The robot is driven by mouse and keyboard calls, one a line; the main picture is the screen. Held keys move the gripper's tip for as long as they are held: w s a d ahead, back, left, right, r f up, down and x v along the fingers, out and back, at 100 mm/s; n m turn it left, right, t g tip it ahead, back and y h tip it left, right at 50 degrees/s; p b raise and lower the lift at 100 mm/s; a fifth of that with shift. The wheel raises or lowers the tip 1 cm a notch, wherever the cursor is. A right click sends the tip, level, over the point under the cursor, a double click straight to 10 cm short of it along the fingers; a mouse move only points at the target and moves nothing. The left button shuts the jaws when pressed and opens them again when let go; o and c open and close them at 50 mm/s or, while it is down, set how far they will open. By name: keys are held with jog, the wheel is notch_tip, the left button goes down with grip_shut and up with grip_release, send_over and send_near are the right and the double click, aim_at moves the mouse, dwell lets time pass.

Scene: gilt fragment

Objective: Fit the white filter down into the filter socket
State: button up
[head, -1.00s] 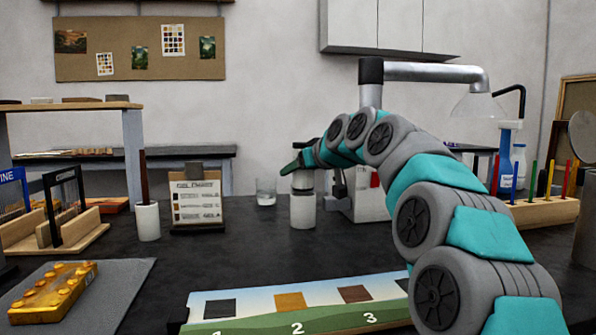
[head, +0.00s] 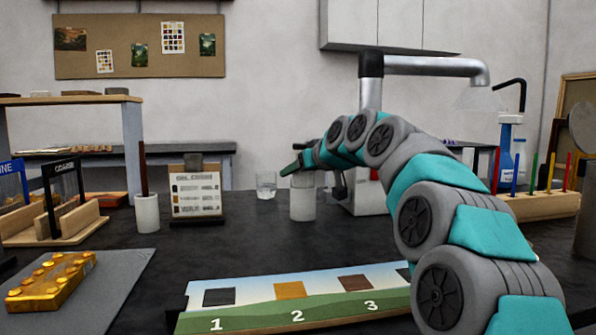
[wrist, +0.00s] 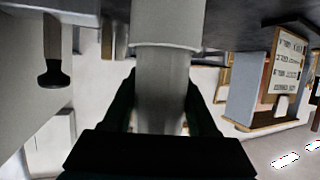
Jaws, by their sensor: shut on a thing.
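My gripper (head: 293,166) is shut on the white filter, a pale upright cylinder (wrist: 163,95) between its two dark fingers in the wrist view. In the head view only a short part of the filter (head: 303,179) shows under the fingers. A wider white cylinder (head: 303,205), which looks like the filter socket, stands upright on the dark bench directly below. The wrist view looks upside down, and the wider cylinder (wrist: 167,25) is at its top. There the filter's far end meets the wider cylinder's rim and seems to sit inside it; how deep is hidden.
A glass beaker (head: 266,186), a chart stand (head: 196,195) and a white holder with a brown stick (head: 147,212) stand left of the socket. A white device (head: 366,190) is close on the right. A numbered board (head: 290,300) lies in front.

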aim_at(309, 178)
jog(key=shift+f+b, duration=1.05)
jog(key=shift+f, duration=0.4)
jog(key=o, duration=1.5)
jog(key=shift+c, duration=0.2)
jog(key=shift+v, duration=3.9)
